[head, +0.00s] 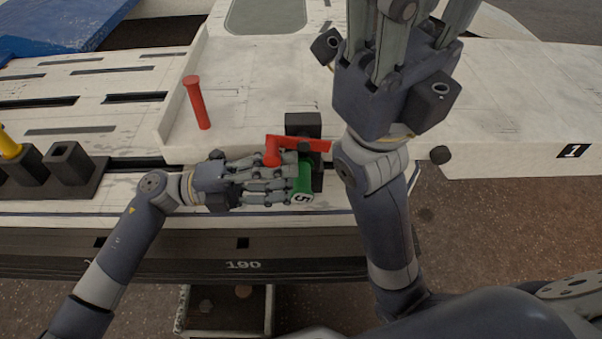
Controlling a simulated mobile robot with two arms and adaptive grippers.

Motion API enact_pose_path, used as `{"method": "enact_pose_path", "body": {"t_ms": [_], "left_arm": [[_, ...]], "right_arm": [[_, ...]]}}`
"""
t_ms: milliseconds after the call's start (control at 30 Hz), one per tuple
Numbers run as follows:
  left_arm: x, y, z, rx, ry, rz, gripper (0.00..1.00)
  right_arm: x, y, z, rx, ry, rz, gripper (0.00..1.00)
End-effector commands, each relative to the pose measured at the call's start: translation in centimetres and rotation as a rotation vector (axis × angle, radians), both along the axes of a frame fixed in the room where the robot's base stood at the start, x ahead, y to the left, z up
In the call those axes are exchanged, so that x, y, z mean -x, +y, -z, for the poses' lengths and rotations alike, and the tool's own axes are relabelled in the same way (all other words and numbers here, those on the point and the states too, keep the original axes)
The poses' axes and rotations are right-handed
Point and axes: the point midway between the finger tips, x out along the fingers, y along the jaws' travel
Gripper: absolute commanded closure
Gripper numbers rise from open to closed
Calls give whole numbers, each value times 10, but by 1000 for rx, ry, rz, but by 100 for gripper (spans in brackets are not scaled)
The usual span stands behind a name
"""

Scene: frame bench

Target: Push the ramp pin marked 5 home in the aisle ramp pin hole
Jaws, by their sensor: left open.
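The green ramp pin marked 5 (303,184) shows its round numbered end toward me, at the ramp's near edge. My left gripper (286,178) is open, with its fingers close beside the green pin on its left; I cannot tell whether they touch it. A dark block (303,124) stands just behind, and more dark bracket shows right of the pin. The aisle ramp pin hole itself is hidden, so the pin's depth cannot be told. My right gripper (418,28) is raised near the camera, its fingers pointing up and cut off by the frame.
A red handled piece (300,144) lies right above my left fingers. A red peg (197,103) stands on the white ramp (255,75). At left, a dark holder (72,165) has a yellow piece (9,146). An open bin (228,325) sits below the bench edge.

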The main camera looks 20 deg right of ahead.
Motion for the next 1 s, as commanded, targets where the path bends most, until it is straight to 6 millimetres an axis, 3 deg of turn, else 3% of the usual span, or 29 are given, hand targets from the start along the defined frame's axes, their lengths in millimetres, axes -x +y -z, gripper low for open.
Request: {"method": "enact_pose_path", "body": {"t_ms": [200,400,600,1000], "left_arm": [[-14,47,8,-3,1,-3,53],[-21,74,11,1,0,0,53],[-24,84,13,1,-1,1,53],[-23,83,12,1,-1,1,53]], "right_arm": [[0,0,0,1,2,0,60],[-1,0,0,1,2,0,60],[-1,0,0,2,3,0,60],[-1,1,0,2,3,0,60]]}}
